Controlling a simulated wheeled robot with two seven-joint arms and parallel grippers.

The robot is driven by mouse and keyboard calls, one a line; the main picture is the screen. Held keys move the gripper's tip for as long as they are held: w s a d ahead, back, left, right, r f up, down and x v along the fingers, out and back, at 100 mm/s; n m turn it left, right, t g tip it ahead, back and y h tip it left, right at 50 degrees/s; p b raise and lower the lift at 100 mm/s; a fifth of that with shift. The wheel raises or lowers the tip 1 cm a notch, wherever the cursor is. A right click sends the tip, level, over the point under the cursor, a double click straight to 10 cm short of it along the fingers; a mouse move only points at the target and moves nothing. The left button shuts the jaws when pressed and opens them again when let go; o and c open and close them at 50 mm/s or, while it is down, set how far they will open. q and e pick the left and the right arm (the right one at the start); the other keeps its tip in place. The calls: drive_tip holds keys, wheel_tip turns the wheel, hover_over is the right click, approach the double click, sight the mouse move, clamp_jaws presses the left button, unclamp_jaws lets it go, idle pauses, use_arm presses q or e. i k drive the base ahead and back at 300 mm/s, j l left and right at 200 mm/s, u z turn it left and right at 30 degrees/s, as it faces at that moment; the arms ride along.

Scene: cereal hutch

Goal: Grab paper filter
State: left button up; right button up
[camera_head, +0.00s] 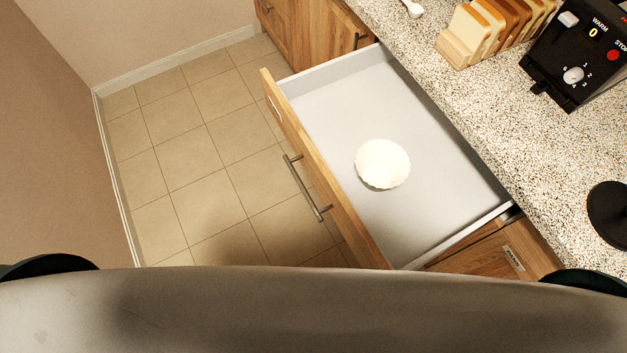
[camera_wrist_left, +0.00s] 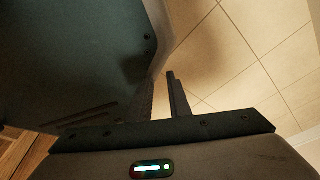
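A white paper filter (camera_head: 382,164) with a fluted rim lies in the open drawer (camera_head: 345,108), a little in front of its middle. The drawer is otherwise empty. My left gripper shows only in the left wrist view. One dark finger (camera_wrist_left: 178,95) stands out against the floor tiles. The other finger is hard to make out against a dark shape, so I cannot tell how wide the gripper is. No filter shows in that view. My right gripper is in neither view.
The drawer's wooden front has a metal handle (camera_head: 305,188). A speckled counter (camera_head: 480,115) runs along the right, with a rack of bread slices (camera_head: 490,30) and a black toaster (camera_head: 580,55). Tiled floor (camera_head: 190,140) is clear at left, up to a wall.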

sight(381, 165)
drive_tip(key=k+z, duration=0.25)
drive_tip(key=k, duration=0.85)
drive_tip(key=j, duration=0.1)
